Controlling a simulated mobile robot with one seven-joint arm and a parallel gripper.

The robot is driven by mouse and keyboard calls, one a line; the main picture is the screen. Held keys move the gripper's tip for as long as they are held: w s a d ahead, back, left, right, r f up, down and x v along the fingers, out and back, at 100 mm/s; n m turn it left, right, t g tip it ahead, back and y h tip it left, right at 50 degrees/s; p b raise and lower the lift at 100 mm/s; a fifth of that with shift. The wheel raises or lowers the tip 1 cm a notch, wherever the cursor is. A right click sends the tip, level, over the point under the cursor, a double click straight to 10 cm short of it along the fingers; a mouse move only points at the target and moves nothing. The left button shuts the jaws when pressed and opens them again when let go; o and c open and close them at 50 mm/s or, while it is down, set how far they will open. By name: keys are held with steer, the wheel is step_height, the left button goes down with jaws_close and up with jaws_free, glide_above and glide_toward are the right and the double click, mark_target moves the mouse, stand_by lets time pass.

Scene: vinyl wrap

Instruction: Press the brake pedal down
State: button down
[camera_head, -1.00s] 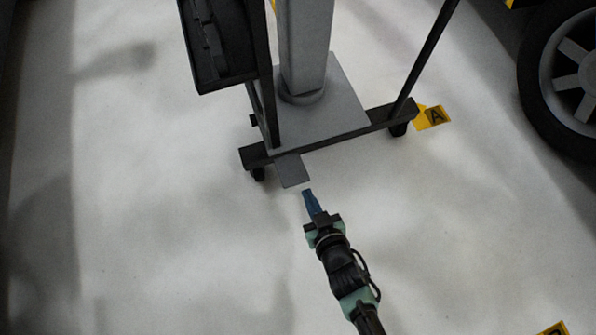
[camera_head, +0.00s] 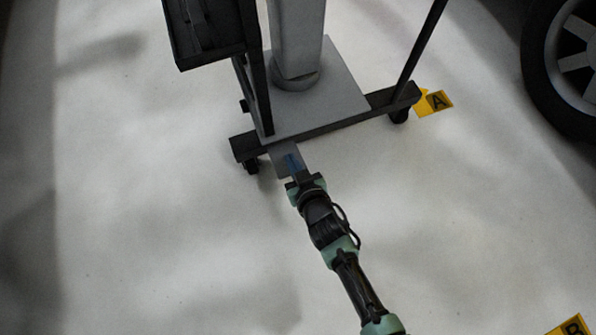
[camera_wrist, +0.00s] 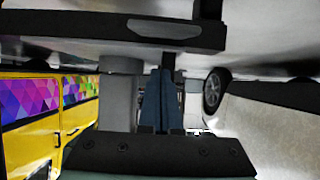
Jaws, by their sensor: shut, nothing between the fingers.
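The brake pedal (camera_head: 283,173) is a flat grey plate jutting from the front of a dark wheeled stand base. My gripper (camera_head: 291,160) is shut and empty, its blue fingers over the pedal in the head view. The fingers hide part of the plate. I cannot tell whether they touch it or are just above it. In the wrist view the blue fingers (camera_wrist: 162,85) are side by side, pointing toward the stand. I cannot make out the pedal's contact there.
The stand has a dark crossbar (camera_head: 335,123), a thick grey column (camera_head: 296,45) and a black tray (camera_head: 205,35) at upper left. A yellow "A" marker (camera_head: 434,103) and a car wheel (camera_head: 570,65) are to the right. Open pale floor (camera_head: 150,230) lies left and in front.

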steer(key=shift+s+d+f+b, duration=0.15)
steer(key=shift+f+b, duration=0.1)
steer(key=shift+f, duration=0.3)
steer(key=shift+s+f+b, duration=0.2)
steer(key=shift+f+b, duration=0.05)
steer(key=shift+f, duration=0.35)
steer(key=shift+s+d+f+b, duration=0.15)
steer(key=shift+f+b, duration=0.1)
steer(key=shift+f, duration=0.3)
steer(key=shift+f, duration=0.1)
